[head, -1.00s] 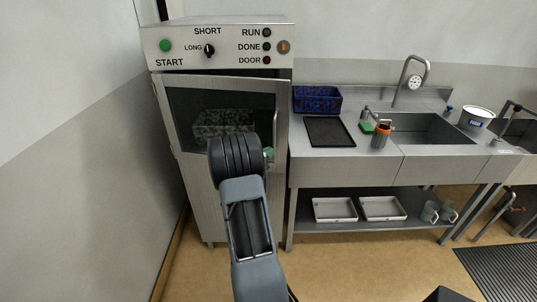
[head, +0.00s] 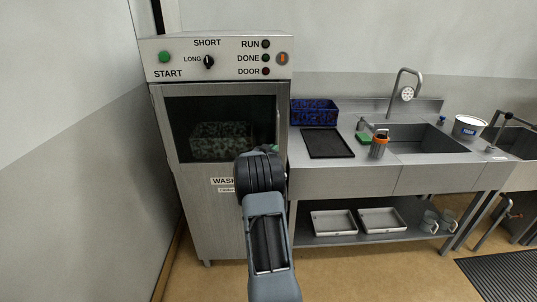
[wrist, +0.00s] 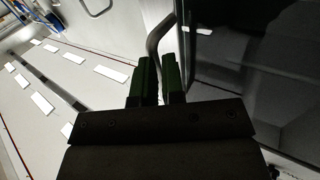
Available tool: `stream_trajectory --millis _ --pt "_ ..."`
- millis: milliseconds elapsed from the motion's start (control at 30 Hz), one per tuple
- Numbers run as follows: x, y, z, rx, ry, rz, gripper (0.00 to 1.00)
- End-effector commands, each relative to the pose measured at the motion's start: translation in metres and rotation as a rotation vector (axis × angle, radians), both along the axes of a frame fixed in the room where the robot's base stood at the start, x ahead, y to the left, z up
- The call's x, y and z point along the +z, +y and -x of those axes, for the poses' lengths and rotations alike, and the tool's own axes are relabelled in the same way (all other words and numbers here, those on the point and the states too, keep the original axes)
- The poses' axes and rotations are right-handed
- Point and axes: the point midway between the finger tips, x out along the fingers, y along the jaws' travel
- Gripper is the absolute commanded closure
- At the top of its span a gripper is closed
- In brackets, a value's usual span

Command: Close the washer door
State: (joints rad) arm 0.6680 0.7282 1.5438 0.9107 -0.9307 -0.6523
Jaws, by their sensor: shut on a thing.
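The washer (head: 216,58) stands on the left, with its control panel on top. Its steel door (head: 213,222) has a dark window and now sits flush, or nearly flush, with the front; I cannot tell whether it is latched. Through the window a speckled rack-like load shows dimly. My gripper (wrist: 160,68) has green-tipped fingers shut on the door handle (wrist: 158,32), a bent grey bar in the wrist view. In the head view my arm hides the handle and most of the gripper at the door's right edge.
A steel counter (head: 420,181) with a sink stands right of the washer, holding a blue crate (head: 314,112), a black tray (head: 328,143) and an orange-topped container (head: 379,146). Trays lie on the lower shelf. A grey wall is close on the left.

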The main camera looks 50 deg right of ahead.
Motion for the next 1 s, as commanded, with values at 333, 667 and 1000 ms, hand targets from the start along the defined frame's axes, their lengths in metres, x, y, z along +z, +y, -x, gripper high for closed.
stream_trajectory --millis 333,667,1000 --pt "0.007 0.051 0.007 0.006 -0.006 0.011 1.0" --pt "0.004 0.114 0.02 0.002 -0.006 0.009 1.0" --pt "0.004 0.141 0.027 -0.002 -0.004 0.006 1.0"
